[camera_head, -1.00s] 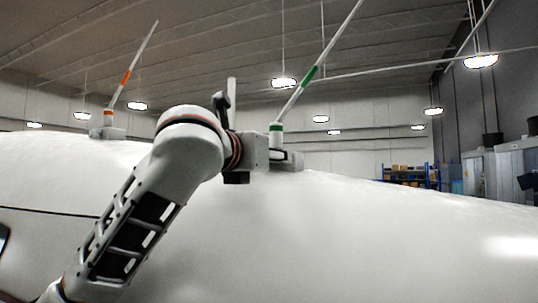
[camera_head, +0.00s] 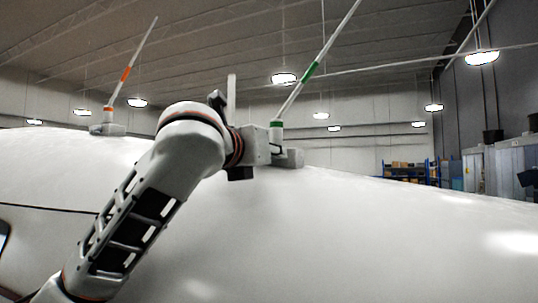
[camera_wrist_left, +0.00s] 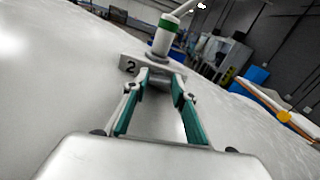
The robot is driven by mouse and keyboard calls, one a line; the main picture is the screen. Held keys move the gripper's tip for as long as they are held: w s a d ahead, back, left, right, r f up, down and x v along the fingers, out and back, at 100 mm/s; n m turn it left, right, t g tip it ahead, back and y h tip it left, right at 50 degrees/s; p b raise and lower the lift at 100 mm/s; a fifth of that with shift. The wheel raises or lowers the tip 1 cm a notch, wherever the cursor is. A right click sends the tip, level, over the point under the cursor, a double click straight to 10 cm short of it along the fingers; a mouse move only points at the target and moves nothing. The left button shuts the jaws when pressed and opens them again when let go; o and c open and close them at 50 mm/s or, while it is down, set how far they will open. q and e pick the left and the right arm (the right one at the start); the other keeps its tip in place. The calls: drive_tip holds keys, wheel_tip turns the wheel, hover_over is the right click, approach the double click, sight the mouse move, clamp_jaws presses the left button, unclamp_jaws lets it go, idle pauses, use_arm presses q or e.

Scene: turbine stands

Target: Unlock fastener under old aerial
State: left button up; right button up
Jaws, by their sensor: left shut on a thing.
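An aerial with green bands (camera_head: 311,69) stands tilted on a grey base (camera_head: 294,158) on the white curved surface. In the left wrist view its lower stem (camera_wrist_left: 164,38) rises from a base marked "2" (camera_wrist_left: 130,66). My left gripper (camera_wrist_left: 163,88) is at the near side of this base, its teal-lined fingers shut on a small grey part, the fastener (camera_wrist_left: 158,81), below the stem. The fingers partly hide it, so its lock position cannot be told. In the head view the left gripper (camera_head: 279,150) is beside the base. The right gripper is not in view.
A second aerial with orange bands (camera_head: 125,74) stands on its own base at the left. The white surface (camera_head: 380,230) is clear to the right. Blue shelving (camera_head: 410,170) and grey cabinets (camera_head: 500,165) stand far behind.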

use_arm(q)
drive_tip(key=o, duration=1.1)
drive_tip(key=v, duration=1.2)
